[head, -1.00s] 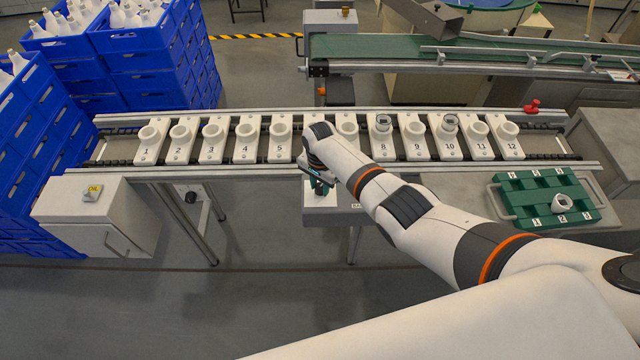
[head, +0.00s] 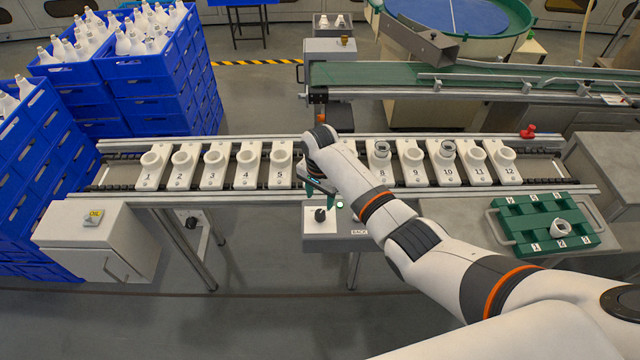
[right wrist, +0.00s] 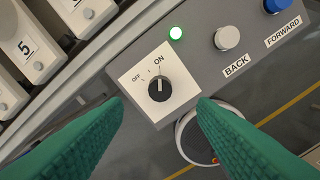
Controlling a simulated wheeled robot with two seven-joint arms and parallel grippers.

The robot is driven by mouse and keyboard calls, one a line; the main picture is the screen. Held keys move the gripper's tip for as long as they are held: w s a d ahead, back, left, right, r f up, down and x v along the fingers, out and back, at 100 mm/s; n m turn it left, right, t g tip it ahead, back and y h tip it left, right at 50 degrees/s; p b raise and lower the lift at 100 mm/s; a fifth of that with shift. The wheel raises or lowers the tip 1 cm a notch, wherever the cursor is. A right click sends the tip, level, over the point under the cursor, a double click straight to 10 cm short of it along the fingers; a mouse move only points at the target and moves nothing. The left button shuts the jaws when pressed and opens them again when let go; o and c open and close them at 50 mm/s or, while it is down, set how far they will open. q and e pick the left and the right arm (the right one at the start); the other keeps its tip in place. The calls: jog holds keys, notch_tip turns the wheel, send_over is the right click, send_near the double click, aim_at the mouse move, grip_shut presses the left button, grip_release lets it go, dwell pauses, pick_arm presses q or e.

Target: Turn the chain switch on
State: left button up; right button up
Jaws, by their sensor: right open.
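The chain switch (right wrist: 158,88) is a black rotary knob on a white square plate with OFF and ON labels. Its white mark points up towards ON. It also shows in the head view (head: 320,214) on a grey control box below the conveyor. My left gripper is not in view.
A white BACK button (right wrist: 227,38) and a blue FORWARD button (right wrist: 276,4) sit on the same box. The conveyor (head: 115,172) carries numbered white holders behind it. A green tray (head: 520,225) stands at the right, and blue crates (head: 150,85) at the left.

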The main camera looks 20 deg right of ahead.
jog(key=shift+r, duration=2.4)
jog(key=shift+f, duration=0.15)
